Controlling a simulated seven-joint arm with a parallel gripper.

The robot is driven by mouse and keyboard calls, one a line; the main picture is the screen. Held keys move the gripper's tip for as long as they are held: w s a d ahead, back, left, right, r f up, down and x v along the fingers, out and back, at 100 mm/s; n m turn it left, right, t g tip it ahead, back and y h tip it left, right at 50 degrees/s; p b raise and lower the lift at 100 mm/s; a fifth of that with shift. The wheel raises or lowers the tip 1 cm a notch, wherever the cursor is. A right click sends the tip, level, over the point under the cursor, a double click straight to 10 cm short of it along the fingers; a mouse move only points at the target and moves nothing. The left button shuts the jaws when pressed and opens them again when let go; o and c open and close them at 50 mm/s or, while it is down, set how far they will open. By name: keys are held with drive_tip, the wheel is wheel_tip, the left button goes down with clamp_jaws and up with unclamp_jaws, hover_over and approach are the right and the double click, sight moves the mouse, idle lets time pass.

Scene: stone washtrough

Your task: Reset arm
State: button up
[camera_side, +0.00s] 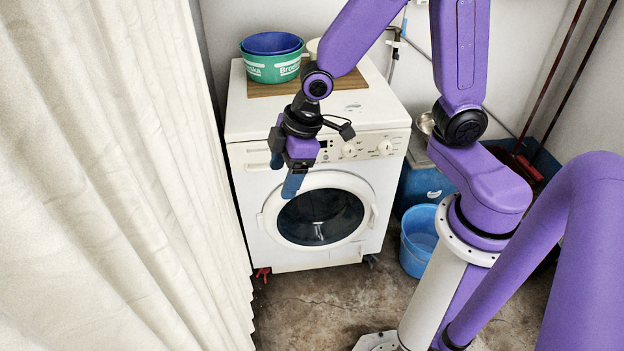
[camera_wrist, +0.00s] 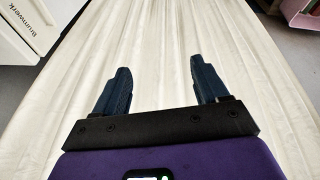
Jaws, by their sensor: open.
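My gripper (camera_side: 285,172) hangs in front of the upper front of the white washing machine in the side view, fingers pointing down. In the wrist view my gripper (camera_wrist: 158,90) shows two dark blue fingers spread well apart with nothing between them. It is open and empty. Behind the fingers in the wrist view is the pale cream curtain (camera_wrist: 160,45). In the side view one finger largely overlaps the other.
The washing machine (camera_side: 250,190) carries a wooden board with green (camera_side: 271,68) and blue basins. A light blue bucket (camera_side: 418,243) stands on the floor to its right. The curtain (camera_side: 100,180) fills the left side. Some floor (camera_side: 310,305) in front is clear.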

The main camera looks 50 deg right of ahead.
drive_tip(key=s+d+r+g+h, duration=0.1)
drive_tip(key=s+d+r, duration=0.2)
drive_tip(key=s, duration=0.6)
drive_tip(key=s+d+r+n+g, duration=0.1)
drive_tip(key=s+d+r, duration=0.2)
drive_tip(key=s, duration=0.6)
drive_tip(key=shift+s+d+r+g+h, duration=0.3)
drive_tip(key=shift+s+d+h, duration=0.1)
drive_tip(key=shift+d, duration=0.25)
